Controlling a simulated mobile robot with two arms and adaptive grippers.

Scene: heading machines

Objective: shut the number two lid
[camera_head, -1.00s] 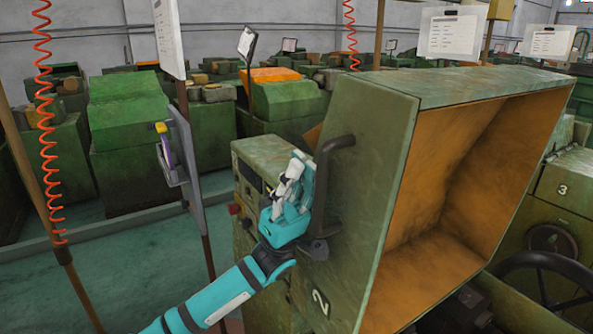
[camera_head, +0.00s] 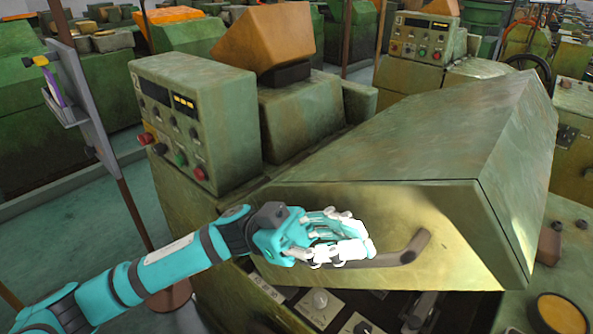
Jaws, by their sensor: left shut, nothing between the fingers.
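The green lid (camera_head: 390,140) is down over its machine, with its sloped top and its front face towards me. A dark bent handle (camera_head: 411,252) sits on the lid's front face. My left gripper (camera_head: 350,247), teal and white, is at the left part of the handle and hides it there. Its fingers are shut with nothing held between them. I cannot tell whether they touch the handle. My right gripper is not in view.
A control box (camera_head: 195,120) with buttons stands left of the lid. Knobs and dark parts (camera_head: 320,305) lie below the lid's front edge. A grey board on a post (camera_head: 85,95) stands at the left. Open floor (camera_head: 60,240) lies at lower left.

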